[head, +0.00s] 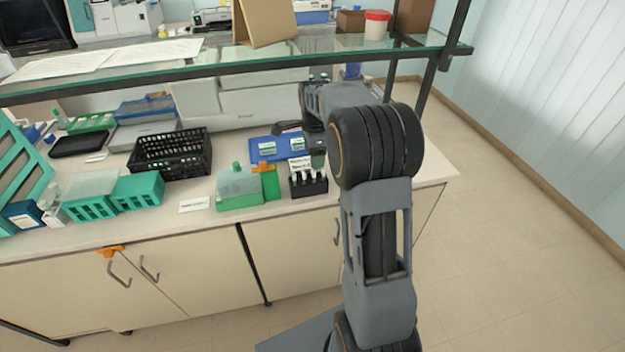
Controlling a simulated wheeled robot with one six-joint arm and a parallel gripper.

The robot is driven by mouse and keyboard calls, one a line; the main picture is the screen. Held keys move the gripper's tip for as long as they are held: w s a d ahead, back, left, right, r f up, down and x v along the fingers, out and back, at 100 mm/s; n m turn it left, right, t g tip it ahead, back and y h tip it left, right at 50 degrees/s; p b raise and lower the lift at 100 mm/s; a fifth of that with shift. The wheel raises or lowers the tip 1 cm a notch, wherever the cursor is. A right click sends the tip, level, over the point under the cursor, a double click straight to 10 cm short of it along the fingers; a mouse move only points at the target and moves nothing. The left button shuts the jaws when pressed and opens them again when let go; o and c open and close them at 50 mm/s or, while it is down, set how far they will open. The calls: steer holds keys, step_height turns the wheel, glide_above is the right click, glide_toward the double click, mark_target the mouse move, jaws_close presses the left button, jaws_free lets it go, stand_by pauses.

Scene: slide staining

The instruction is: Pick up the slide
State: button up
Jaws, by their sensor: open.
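A blue tray (259,155) lies on the bench, left of my arm. Two small pale pieces that look like slides lie on it, a left one (267,148) and a right one (297,144). I cannot tell which one the task means. My gripper (284,128) is at the tray's back edge, seen small and dark, with its jaws open. Its fingertips are hard to make out, and I see nothing held. My own arm hides the bench to the right of the tray.
A black rack with vials (308,187) stands in front of the tray. A green box with a cloudy lid (240,187) stands front left. A black basket (170,155) and teal racks (138,190) are further left. A glass shelf (230,62) hangs above the bench.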

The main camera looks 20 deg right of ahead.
mark_target(313, 171)
steer(key=shift+a+f+p, duration=0.2)
steer(key=shift+f+p, duration=0.3)
steer(key=shift+f, duration=2.95)
steer(key=shift+w, duration=0.1)
steer(key=c, duration=1)
steer(key=shift+r, duration=0.2)
